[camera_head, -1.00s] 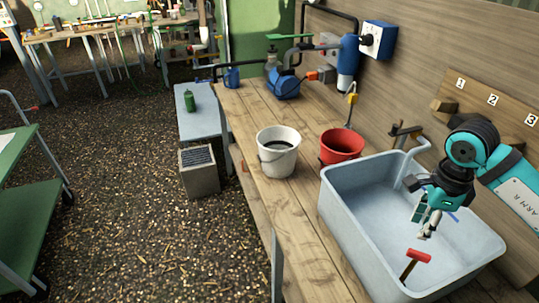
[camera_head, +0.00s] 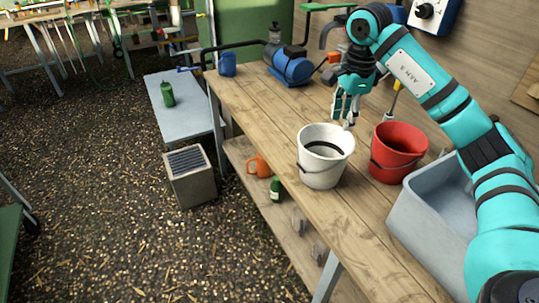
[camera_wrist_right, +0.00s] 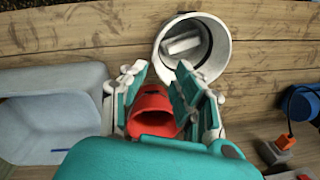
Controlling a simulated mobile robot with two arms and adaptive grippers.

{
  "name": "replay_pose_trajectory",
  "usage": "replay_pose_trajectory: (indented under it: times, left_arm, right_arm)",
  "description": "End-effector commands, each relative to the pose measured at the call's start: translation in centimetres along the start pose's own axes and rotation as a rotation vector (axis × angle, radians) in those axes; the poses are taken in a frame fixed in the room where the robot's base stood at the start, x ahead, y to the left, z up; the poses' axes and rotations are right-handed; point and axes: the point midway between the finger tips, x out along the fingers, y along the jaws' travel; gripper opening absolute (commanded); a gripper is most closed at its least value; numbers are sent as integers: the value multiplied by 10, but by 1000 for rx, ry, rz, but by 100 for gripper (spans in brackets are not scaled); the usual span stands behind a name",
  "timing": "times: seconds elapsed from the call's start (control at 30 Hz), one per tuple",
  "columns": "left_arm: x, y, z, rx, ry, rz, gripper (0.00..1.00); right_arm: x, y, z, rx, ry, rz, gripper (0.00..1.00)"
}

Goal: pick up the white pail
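The white pail (camera_head: 322,172) stands upright on the wooden bench, its thin handle hanging down the front. In the right wrist view the pail (camera_wrist_right: 224,45) is seen from above, beyond the fingertips, with a pale shape inside. My right gripper (camera_head: 347,112) is above and behind the pail's back right rim, pointing down and apart from it. In the right wrist view its fingers (camera_wrist_right: 158,78) are spread with nothing held; the red bucket shows between them but lies below. My left gripper is not in view.
The red bucket (camera_head: 394,166) stands close to the pail's right. The grey sink (camera_head: 420,205) is further right, partly hidden by my right arm. A blue pump (camera_head: 290,66) and blue cup (camera_head: 227,64) are at the back. Bench space left of the pail is clear.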

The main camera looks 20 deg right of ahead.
Motion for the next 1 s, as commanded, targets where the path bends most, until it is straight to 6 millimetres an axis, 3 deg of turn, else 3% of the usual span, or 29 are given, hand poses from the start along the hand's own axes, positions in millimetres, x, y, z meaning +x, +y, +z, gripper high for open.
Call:
replay_pose_trajectory:
  times: [0.17, 0.47, 0.7, 1.0]
  left_arm:
    - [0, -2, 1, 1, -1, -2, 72]
    - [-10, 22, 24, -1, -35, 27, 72]
    - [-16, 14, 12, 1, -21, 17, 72]
    - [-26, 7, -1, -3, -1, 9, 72]
  right_arm:
    - [10, 0, -6, 2, 1, 2, 30]
    - [72, 0, -5, 2, 1, 4, 30]
    - [112, 0, -4, 1, 0, 0, 30]
    - [137, 1, -3, 1, 0, 3, 30]
